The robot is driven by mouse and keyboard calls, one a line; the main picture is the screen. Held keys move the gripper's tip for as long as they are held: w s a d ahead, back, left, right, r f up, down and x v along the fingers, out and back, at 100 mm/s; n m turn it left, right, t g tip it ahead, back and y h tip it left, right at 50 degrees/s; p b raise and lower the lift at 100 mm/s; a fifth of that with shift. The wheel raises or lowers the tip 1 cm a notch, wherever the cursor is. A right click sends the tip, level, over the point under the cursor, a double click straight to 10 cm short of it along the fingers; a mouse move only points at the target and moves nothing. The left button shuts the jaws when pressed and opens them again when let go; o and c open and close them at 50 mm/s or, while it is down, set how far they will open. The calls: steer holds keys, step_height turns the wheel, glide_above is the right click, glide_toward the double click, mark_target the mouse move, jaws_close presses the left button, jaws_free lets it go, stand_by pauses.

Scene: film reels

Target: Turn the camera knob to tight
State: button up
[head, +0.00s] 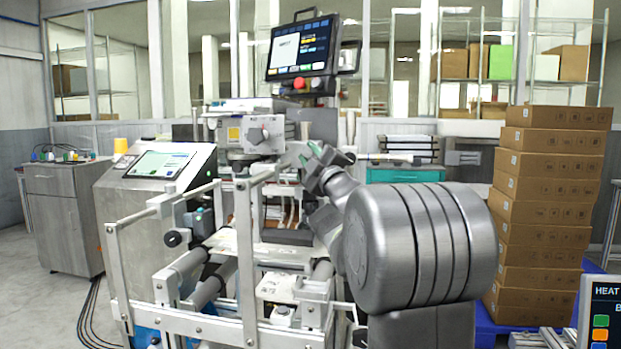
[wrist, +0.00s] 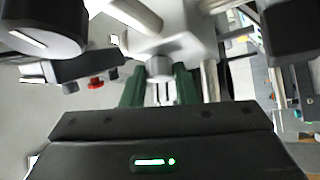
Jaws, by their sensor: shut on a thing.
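In the wrist view, a short grey cylindrical knob (wrist: 159,68) sticks out of a pale grey block (wrist: 178,42). My gripper (wrist: 159,88) has its two green-tipped fingers on either side of the knob and is shut on it. The fingers hide the knob's sides. No tight mark can be read in either view. In the head view, my gripper (head: 309,158) reaches left to the upper part of the machine's metal frame (head: 248,255). The knob is too small or hidden there to make out clearly.
A black round part (wrist: 42,27) and a red button (wrist: 95,83) lie left of the fingers in the wrist view. A monitor (head: 302,47) hangs above the machine. Stacked cardboard boxes (head: 545,190) stand at right. The floor at left (head: 50,310) has black cables.

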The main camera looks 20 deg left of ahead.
steer(key=m+t+b, duration=0.1)
steer(key=m+b, duration=0.1)
steer(key=f+m+t+b, duration=0.1)
steer(key=m+t+b, duration=0.1)
steer(key=b, duration=0.1)
steer(key=shift+a, duration=0.15)
steer(key=m+t+h+b, duration=0.2)
steer(key=m+t+b, duration=0.1)
steer(key=m+t, duration=0.1)
steer(key=shift+a+r+m, duration=0.1)
steer(key=shift+m, duration=0.4)
steer(key=shift+m+h+b, duration=0.3)
steer(key=shift+m, duration=0.1)
steer(key=o, duration=1)
steer(key=shift+r+t, duration=0.15)
steer(key=shift+t, duration=0.15)
steer(key=v, duration=0.7)
steer(key=shift+s+p, duration=0.25)
steer(key=shift+p, duration=0.15)
